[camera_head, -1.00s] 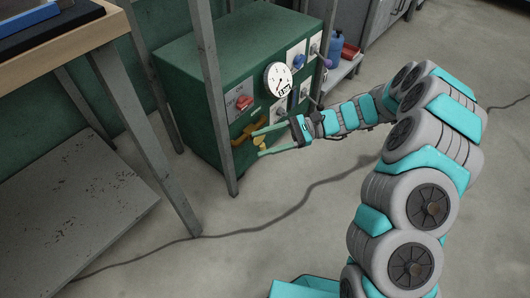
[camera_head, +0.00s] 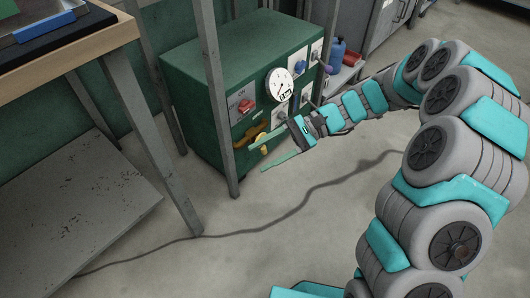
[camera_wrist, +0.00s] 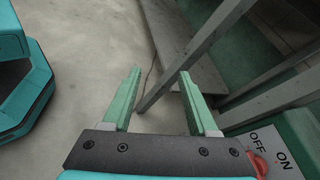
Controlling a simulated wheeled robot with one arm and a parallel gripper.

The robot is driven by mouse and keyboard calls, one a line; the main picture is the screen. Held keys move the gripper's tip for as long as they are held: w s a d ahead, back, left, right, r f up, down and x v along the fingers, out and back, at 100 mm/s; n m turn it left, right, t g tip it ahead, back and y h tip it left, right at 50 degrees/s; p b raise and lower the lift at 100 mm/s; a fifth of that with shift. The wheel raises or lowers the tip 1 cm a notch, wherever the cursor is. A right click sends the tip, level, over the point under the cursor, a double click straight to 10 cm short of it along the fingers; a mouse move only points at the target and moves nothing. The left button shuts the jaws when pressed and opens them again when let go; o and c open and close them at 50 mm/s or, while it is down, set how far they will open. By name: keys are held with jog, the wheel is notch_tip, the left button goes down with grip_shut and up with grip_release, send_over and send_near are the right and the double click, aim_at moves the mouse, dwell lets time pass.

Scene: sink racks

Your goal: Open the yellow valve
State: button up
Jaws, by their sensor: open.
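The yellow valve (camera_head: 250,136) is on the front of the green cabinet, low and near its left end, in the head view. Its small yellow knob-like end (camera_head: 264,149) shows between my fingers in the picture; contact cannot be told. My gripper (camera_head: 257,158) is open in front of the cabinet, with one finger overlapping the valve and the other below and to the right. The wrist view shows my gripper (camera_wrist: 160,72) with its two green fingers apart and nothing between them. The valve is not visible there.
The green cabinet (camera_head: 195,105) carries a red switch (camera_head: 246,105), a white gauge (camera_head: 279,83) and other controls. The red switch (camera_wrist: 258,163) has an OFF/ON plate in the wrist view. A grey table leg (camera_head: 216,110) stands close left.

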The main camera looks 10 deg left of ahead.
aim_at(263, 147)
jog(key=shift+c, duration=0.3)
